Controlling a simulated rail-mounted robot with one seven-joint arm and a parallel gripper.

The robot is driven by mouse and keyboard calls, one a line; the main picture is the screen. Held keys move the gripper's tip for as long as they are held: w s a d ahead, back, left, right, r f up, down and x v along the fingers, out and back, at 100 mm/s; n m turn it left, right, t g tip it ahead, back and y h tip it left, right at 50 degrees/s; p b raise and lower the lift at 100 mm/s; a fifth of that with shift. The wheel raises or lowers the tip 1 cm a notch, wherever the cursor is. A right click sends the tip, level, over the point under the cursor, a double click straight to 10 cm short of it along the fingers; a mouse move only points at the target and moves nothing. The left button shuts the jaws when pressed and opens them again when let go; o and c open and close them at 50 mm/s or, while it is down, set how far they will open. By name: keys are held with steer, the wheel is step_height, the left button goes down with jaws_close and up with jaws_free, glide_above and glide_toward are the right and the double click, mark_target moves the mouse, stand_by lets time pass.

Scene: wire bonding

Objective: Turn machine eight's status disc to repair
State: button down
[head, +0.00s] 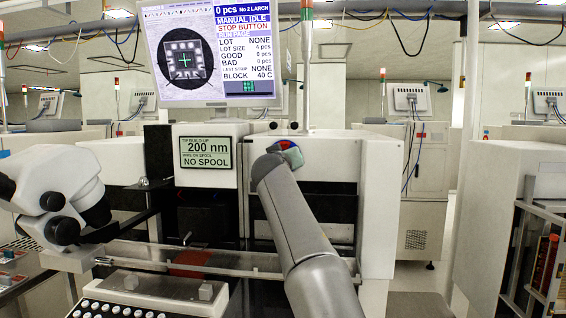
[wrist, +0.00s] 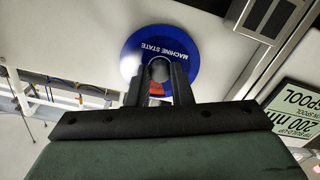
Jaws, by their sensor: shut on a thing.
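The status disc (wrist: 195,48) is a round blue plate lettered "MACHINE STATE", on the pale front of the machine in the wrist view. A patch of red shows low on it between my fingers. My gripper (wrist: 159,72) is shut on the grey central knob (wrist: 158,68) of the disc, one dark finger on each side. My gripper is mostly hidden there by my arm. Which state the disc shows cannot be read.
The machine's small display (head: 206,152) reads "200 nm" and "NO SPOOL", left of the disc. A monitor (head: 215,50) stands above. A white microscope (head: 55,190) is at the left, with a clear rail (head: 190,258) in front.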

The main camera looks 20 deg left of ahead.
steer(key=shift+f+m, duration=0.1)
steer(key=shift+m, duration=1)
steer(key=c, duration=1.3)
jaws_free()
steer(key=b+v, duration=1.1)
steer(key=v, duration=0.6)
steer(key=shift+s+b, duration=0.2)
steer(key=shift+b, duration=0.1)
